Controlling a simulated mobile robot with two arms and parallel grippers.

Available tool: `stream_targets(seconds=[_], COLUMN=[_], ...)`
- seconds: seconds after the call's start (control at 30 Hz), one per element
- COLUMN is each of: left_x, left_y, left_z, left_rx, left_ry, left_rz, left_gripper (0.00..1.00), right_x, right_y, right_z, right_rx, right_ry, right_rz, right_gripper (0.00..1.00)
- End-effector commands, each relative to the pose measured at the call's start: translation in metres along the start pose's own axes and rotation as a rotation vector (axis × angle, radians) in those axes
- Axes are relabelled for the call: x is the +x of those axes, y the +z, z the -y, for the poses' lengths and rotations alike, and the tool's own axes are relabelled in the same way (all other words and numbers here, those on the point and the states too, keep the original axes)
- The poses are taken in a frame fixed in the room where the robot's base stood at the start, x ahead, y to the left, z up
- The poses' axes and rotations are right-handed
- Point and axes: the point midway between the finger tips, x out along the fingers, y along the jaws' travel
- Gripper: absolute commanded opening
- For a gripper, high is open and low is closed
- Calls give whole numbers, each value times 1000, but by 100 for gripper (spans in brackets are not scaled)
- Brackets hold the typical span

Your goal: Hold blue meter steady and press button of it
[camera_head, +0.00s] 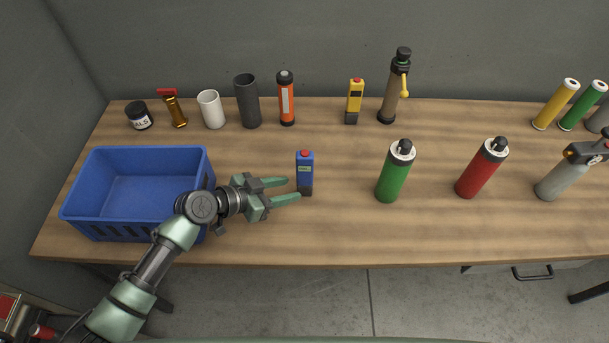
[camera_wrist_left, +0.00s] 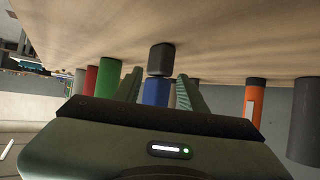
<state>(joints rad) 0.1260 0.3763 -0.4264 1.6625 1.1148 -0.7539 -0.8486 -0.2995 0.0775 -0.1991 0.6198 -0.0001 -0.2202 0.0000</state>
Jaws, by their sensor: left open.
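The blue meter (camera_head: 305,176) stands upright near the middle of the wooden table, with a red button on top and a small greenish display on its front. My left gripper (camera_head: 293,188) is open, its green fingers pointing right, with the tips close to the meter's left side. In the left wrist view the blue meter (camera_wrist_left: 157,92), with its dark base, shows between the two spread fingers (camera_wrist_left: 160,92). I cannot tell whether either finger touches it. The button is hidden in that view. My right gripper is not in view.
A blue crate (camera_head: 140,152) stands left, partly behind my left arm. Green (camera_head: 394,177) and red (camera_head: 478,173) bottles stand right of the meter. An orange flashlight (camera_head: 286,101), a yellow meter (camera_head: 354,103) and several other items line the back. The table directly right of the meter is clear.

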Motion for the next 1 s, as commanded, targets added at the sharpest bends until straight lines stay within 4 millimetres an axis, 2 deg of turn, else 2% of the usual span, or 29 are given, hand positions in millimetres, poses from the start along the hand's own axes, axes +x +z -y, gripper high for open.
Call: stream_targets(seconds=[0.03, 0.2, 0.4, 0.83, 0.87, 0.93, 1.0], left_x=[10, 35, 53, 58, 58, 58, 58], left_y=[1, 4, 2, 0, 0, 0, 0], left_z=[0, 0, 0, 0, 0, 0, 0], left_rx=[0, 2, 1, 0, 0, 0, 0], left_ry=[0, 0, 0, 1, 1, 1, 1], left_rz=[-2, 0, 0, 1, 1, 1, 1], left_gripper=[41, 41, 41, 41, 36, 16, 7], right_x=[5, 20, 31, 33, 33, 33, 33], right_y=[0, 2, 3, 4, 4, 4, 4], right_z=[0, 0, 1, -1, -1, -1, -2], right_rx=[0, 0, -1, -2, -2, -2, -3], right_ry=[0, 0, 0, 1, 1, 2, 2], right_rz=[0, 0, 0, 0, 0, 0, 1], right_gripper=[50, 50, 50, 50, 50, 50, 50])
